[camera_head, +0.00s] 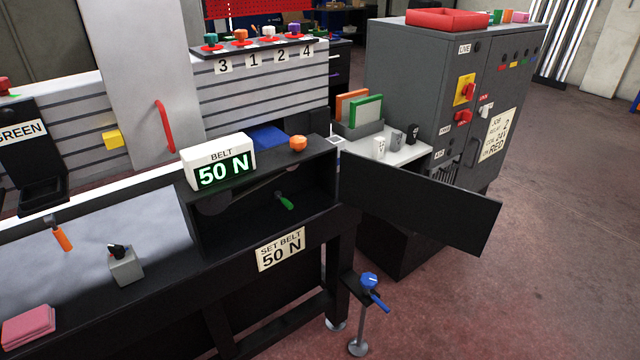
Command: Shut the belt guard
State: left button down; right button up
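The belt guard (425,203) is a flat dark panel that stands swung open. It juts out to the right from the right edge of the black belt housing (215,238). The housing's front is open, and a pulley and belt (225,200) show dimly inside, with a green-handled part (285,202). A white display (218,163) on top reads "BELT 50 N". A label (281,251) below reads "SET BELT 50 N". Neither of my grippers is in view.
An orange knob (298,143) sits on the housing top. A blue-knobbed post (367,290) stands on the floor below the guard. Behind the guard are a white shelf (400,155) with small blocks and a grey cabinet (420,75). Floor at right is clear.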

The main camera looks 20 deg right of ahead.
aim_at(462, 219)
jog(key=i+z, duration=0.1)
jog(key=z, duration=0.2)
jog(key=i+z, duration=0.1)
jog(key=z, duration=0.2)
jog(key=i+l+u, duration=0.1)
jog(key=l+u, duration=0.15)
jog(key=u, duration=0.2)
jog(key=l+u, duration=0.25)
jog(key=u, duration=0.25)
jog(key=l+u, duration=0.25)
jog(key=u, duration=0.2)
